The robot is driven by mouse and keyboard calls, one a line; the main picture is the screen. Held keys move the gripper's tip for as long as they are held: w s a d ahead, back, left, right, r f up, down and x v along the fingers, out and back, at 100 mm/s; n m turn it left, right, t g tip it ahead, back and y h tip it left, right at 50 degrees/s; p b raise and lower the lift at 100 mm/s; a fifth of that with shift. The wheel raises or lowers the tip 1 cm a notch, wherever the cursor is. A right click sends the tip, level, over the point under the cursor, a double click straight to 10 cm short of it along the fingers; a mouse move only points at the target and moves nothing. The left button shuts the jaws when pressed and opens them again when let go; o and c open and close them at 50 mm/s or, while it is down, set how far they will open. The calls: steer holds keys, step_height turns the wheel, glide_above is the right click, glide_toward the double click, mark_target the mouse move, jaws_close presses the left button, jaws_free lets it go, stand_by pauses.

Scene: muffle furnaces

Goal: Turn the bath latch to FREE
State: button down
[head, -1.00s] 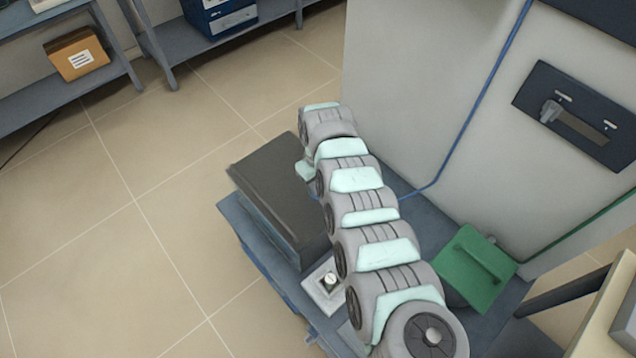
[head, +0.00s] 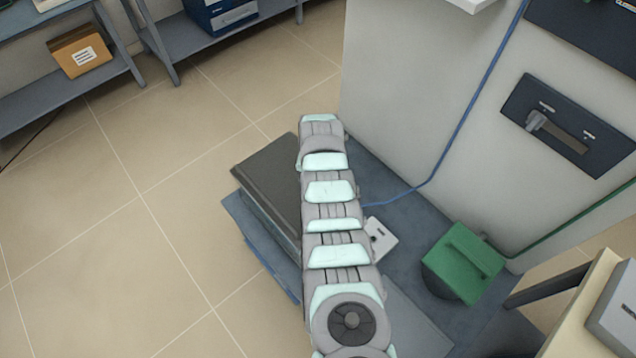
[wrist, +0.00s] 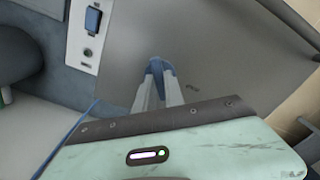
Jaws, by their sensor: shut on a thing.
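In the wrist view, the two pale fingers of my gripper (wrist: 158,76) come together on a small blue part (wrist: 157,65) in front of a plain grey surface. I cannot tell from its shape whether this is the bath latch, and no FREE marking is readable. In the head view my arm covers my gripper and whatever it holds. A white plate (head: 381,239) with a small dark mark shows just right of the arm. A white plate with dark fittings (wrist: 90,30) also shows at the upper left of the wrist view.
A dark-lidded box (head: 268,180) stands left of my arm on a blue-grey base. A green block (head: 466,258) stands to the right. A pale cabinet carries a dark slotted panel with a grey lever (head: 535,121). A blue cable (head: 462,125) hangs beside it. Open floor lies left.

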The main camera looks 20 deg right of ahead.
steer(key=m, duration=0.5)
steer(key=shift+r, duration=0.1)
steer(key=shift+m, duration=1.1)
steer(key=c, duration=1.4)
jaws_free()
steer(key=shift+c, duration=0.2)
step_height(320, 180, up, 11)
steer(key=p, duration=0.5)
steer(key=shift+p, duration=0.3)
